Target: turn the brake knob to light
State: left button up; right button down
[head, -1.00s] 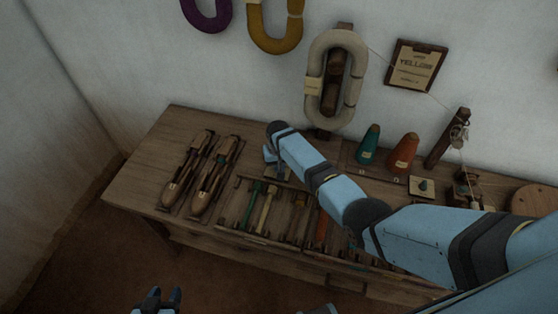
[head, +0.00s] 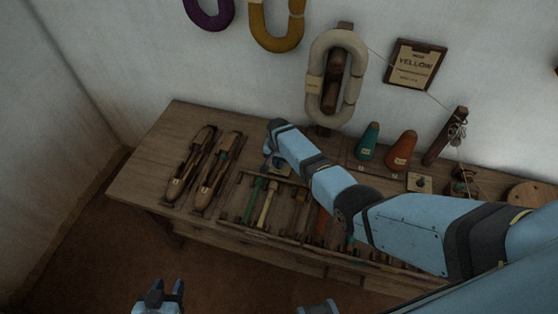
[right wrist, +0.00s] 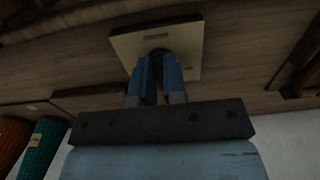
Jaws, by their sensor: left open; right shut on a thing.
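In the right wrist view my right gripper (right wrist: 158,72) is shut on a small dark knob (right wrist: 158,52). The knob stands on a square pale plate (right wrist: 188,38) on the wooden bench. The fingers cover most of the knob, so I cannot tell which way it is turned. A small label on the plate is too blurred to read. In the head view this right gripper (head: 271,160) is over the bench, left of the teal cone, and the forearm partly hides it. My left gripper (head: 166,288) is open and empty, low in front of the bench.
Two wooden shuttles (head: 190,165) lie at the left of the bench (head: 150,140). A tray (head: 240,205) of coloured tools lies in front. Teal (head: 368,143) and orange (head: 401,152) cones stand to the right, with another plated knob (head: 419,183) near. Yarn hanks hang on the wall.

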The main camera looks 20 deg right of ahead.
dwell(0.3)
jog(key=c, duration=1.2)
grip_release()
jog(key=shift+r, duration=0.15)
notch_tip(320, 180, up, 14)
jog(key=p, duration=0.2)
jog(key=shift+f+p, duration=0.2)
jog(key=shift+p, duration=0.15)
